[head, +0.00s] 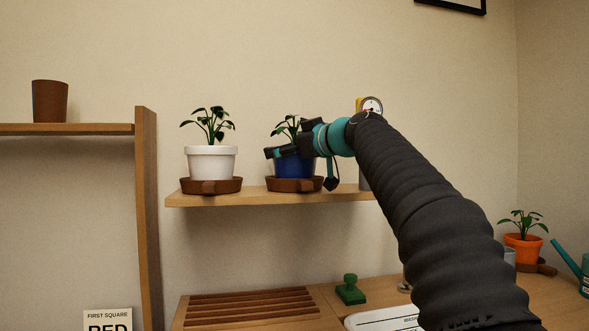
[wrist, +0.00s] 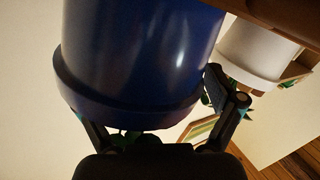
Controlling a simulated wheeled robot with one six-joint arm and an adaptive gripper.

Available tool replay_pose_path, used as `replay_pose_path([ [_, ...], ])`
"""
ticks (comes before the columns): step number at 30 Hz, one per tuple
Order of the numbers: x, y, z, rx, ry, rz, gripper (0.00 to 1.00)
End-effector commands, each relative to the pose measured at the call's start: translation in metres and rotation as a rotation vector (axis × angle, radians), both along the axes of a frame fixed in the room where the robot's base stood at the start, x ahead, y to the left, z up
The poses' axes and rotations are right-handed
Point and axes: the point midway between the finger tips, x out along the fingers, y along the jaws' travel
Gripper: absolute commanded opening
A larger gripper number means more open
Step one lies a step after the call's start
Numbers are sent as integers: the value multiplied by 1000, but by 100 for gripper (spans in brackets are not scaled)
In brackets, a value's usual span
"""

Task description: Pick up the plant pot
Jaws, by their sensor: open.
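A blue plant pot (head: 294,168) with a green leafy plant stands upright in a brown saucer (head: 294,187) on the wooden wall shelf. My gripper (head: 287,151) is at this pot's upper part, in front of its rim. In the wrist view the blue pot (wrist: 140,50) appears upside down and large, its rim close to my gripper (wrist: 150,100). The fingers are open, one on each side of the rim. I cannot tell whether they touch it. A white plant pot (head: 210,161) with a plant stands to the left.
The shelf (head: 240,199) also holds a gauge (head: 371,106) partly behind my arm. An empty brown pot (head: 49,101) stands on the left shelf. An orange pot (head: 523,248) stands on the lower bench, with a green stamp-like object (head: 350,290) and a slatted rack (head: 250,307).

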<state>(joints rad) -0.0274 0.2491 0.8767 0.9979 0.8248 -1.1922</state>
Motion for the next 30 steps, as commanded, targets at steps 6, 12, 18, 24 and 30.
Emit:
replay_pose_path([
  [6,0,0,0,0,0,0,60],
  [12,-1,0,0,0,0,0,10],
  [18,-1,0,1,1,-2,0,0],
  [24,-3,-1,6,0,-3,0,0],
  [30,-5,-1,34,0,-5,1,0],
])
